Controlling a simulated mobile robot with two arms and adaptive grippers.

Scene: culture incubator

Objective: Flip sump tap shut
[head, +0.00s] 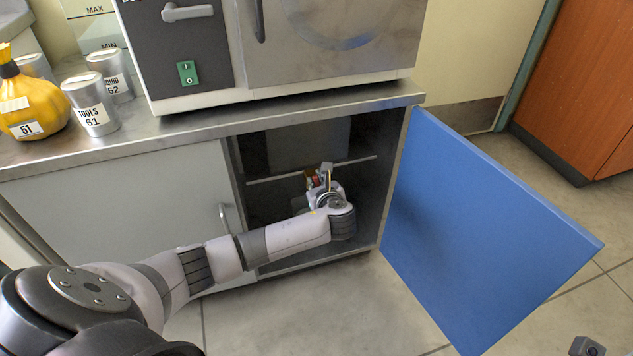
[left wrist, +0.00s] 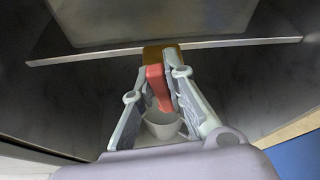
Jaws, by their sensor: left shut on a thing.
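The sump tap is inside the open cabinet under the incubator. In the left wrist view it has a brass-coloured body (left wrist: 162,54) and a red lever (left wrist: 157,82) that reaches toward my wrist. My left gripper (left wrist: 158,86) is shut on the red lever, with a finger on either side. In the head view, the left gripper (head: 322,178) is at the tap, below the shelf edge, and hides much of it; only a little red and brown shows. A small grey part at the bottom right corner may be my right gripper (head: 588,347); its fingers cannot be made out.
The blue cabinet door (head: 480,220) stands wide open on the right. A closed grey door (head: 120,215) is on the left. The incubator (head: 280,45) stands on the worktop (head: 200,122), with canisters (head: 92,105) and a yellow flask (head: 30,98) beside it.

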